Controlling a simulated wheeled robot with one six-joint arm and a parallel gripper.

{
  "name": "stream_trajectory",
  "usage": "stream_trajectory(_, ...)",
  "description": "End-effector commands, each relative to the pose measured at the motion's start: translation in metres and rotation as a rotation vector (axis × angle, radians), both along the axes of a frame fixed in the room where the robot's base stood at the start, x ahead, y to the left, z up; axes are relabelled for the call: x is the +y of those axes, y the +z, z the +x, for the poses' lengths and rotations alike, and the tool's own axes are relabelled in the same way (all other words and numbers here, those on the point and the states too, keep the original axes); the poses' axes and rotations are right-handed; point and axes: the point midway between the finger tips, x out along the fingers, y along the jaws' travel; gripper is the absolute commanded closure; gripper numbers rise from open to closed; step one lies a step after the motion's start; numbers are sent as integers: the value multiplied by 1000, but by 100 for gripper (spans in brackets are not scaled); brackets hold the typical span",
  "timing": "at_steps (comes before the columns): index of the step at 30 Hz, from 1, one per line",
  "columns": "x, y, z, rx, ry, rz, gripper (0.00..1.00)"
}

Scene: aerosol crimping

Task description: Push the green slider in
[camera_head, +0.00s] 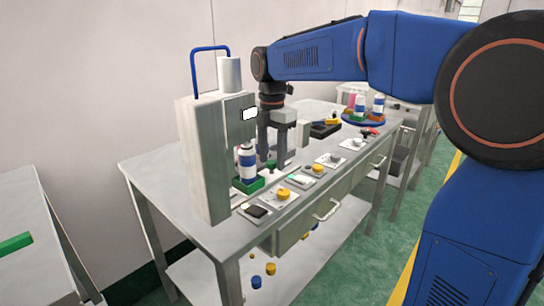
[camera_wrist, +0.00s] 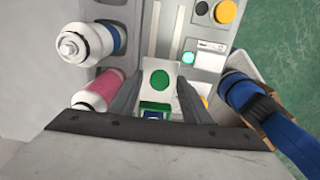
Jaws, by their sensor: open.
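The green slider (camera_head: 248,186) is at the foot of the grey crimping machine (camera_head: 202,160) on the bench. A white and blue can (camera_head: 247,165) stands upright on it. A round green knob (camera_head: 270,163) shows beside the can. In the wrist view a green disc (camera_wrist: 160,80) on a white plate lies between my fingers, and a green part of the slider (camera_wrist: 155,106) shows nearer the camera. My gripper (camera_head: 272,152) is open and points down beside the can, with its fingers on either side of the knob. Whether the fingers touch it cannot be told.
A white and blue can (camera_wrist: 88,43) and a pink can (camera_wrist: 98,90) show at the left of the wrist view. A yellow button (camera_head: 283,194) and several panels line the bench's front edge. More cans stand on a blue round tray (camera_head: 364,121) farther back.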

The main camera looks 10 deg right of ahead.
Motion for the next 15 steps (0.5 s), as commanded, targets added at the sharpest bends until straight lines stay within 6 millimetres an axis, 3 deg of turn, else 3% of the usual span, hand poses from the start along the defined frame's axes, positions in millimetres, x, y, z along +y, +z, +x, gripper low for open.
stream_trajectory(8, 0, -1, 0, 0, 0, 0, 59)
stream_trajectory(13, 0, -1, 0, 0, 0, 0, 100)
stream_trajectory(15, 0, -1, 0, 0, 0, 0, 100)
